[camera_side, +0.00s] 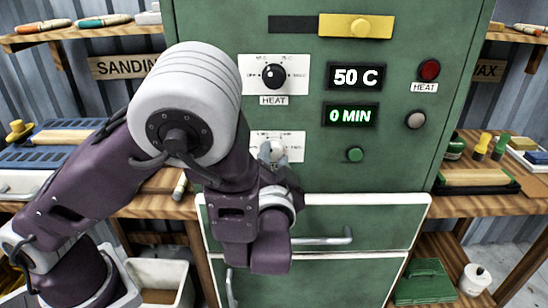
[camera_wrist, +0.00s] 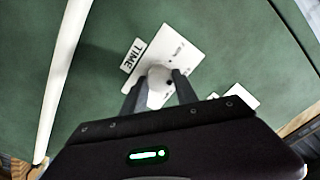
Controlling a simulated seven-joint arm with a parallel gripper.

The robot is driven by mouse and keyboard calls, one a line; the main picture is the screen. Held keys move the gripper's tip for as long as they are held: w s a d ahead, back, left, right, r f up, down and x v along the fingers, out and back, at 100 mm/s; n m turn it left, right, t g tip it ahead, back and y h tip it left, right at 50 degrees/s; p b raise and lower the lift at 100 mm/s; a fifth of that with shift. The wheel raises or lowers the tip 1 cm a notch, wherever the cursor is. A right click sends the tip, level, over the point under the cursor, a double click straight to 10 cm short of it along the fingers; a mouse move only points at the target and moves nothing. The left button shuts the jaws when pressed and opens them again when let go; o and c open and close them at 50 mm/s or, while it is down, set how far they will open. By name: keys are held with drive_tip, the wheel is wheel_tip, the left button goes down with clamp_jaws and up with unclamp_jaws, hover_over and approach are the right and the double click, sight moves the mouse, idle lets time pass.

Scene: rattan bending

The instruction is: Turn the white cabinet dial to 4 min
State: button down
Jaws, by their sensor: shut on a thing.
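The white dial (camera_wrist: 158,84) sits on a white plate (camera_wrist: 180,48) beside a TIME label (camera_wrist: 133,54) in the wrist view. My gripper (camera_wrist: 160,88) has one finger on each side of the dial and is shut on it. In the side view the dial (camera_side: 272,150) shows low on the green cabinet (camera_side: 310,120), partly hidden behind my gripper (camera_side: 272,158). The time display (camera_side: 350,115) reads 0 MIN. The dial's pointer mark is too small to read.
A black HEAT dial (camera_side: 274,76) is above the white one, and the temperature display (camera_side: 356,77) reads 50 C. A green button (camera_side: 355,154) is to the right. A drawer handle (camera_side: 325,238) sticks out below.

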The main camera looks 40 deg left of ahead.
drive_tip(key=shift+m, duration=0.3)
idle(0.4)
drive_tip(key=c, duration=0.9)
unclamp_jaws()
drive_tip(key=shift+c, duration=0.2)
drive_tip(key=v, duration=0.7)
